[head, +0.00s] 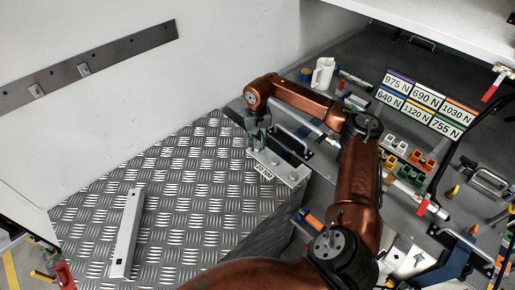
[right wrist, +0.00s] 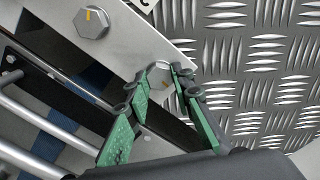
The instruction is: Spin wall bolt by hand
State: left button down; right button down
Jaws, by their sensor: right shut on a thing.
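A pale metal plate (head: 283,168) with a printed label lies along the edge of the tread-plate floor in the head view. It carries hex bolts; one bolt (right wrist: 92,22) with an orange mark stands clear of my fingers in the right wrist view. My right gripper (head: 256,142) is at the plate's far left end. In the right wrist view its green fingers (right wrist: 163,80) are shut on another hex bolt (right wrist: 161,73) near the plate's edge. The fingers partly cover that bolt. My left gripper is not in view.
A loose metal bar (head: 127,232) lies on the tread plate (head: 180,195). A dark rail with clips (head: 85,70) is on the white wall. A black-ended handle (head: 293,140) is close beside the plate. Right, a white jug (head: 323,73), force labels (head: 427,103) and coloured blocks crowd the bench.

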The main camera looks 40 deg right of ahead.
aim_at(257, 146)
jog(key=n, duration=0.3)
jog(key=shift+n, duration=0.3)
jog(key=c, duration=1.6)
grip_release()
jog(key=shift+r, duration=0.1)
jog(key=shift+r+p, duration=2.15)
jog(key=shift+r, duration=1.8)
jog(key=o, duration=0.6)
jog(key=shift+c, duration=0.2)
